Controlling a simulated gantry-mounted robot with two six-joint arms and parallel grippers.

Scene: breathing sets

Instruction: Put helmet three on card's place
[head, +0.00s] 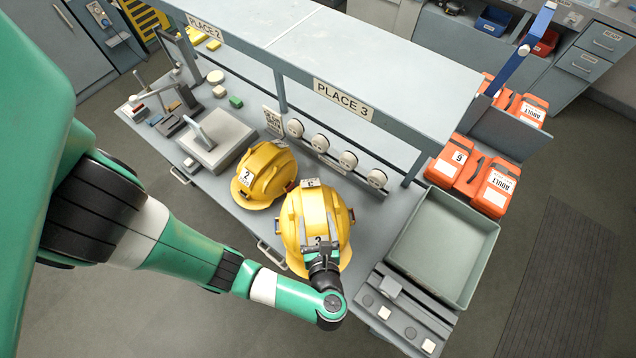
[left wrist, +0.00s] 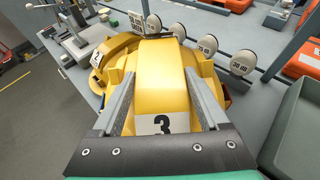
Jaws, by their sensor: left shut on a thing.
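Helmet three, a yellow helmet (head: 305,215), is at the front of the bench below the PLACE 3 sign (head: 344,99). Its label "3" (left wrist: 163,124) faces my left wrist camera. My left gripper (head: 320,246) is shut on this helmet, with one finger on each side of its raised middle band. I cannot tell whether the helmet touches the bench. My right gripper is not in view.
Helmet two stands close to the left of helmet three. Several round white discs (head: 348,160) line the back. An empty grey-green tray (head: 455,225) lies to the right, with a button panel (head: 405,312) in front. A grey box (head: 213,143) stands farther left.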

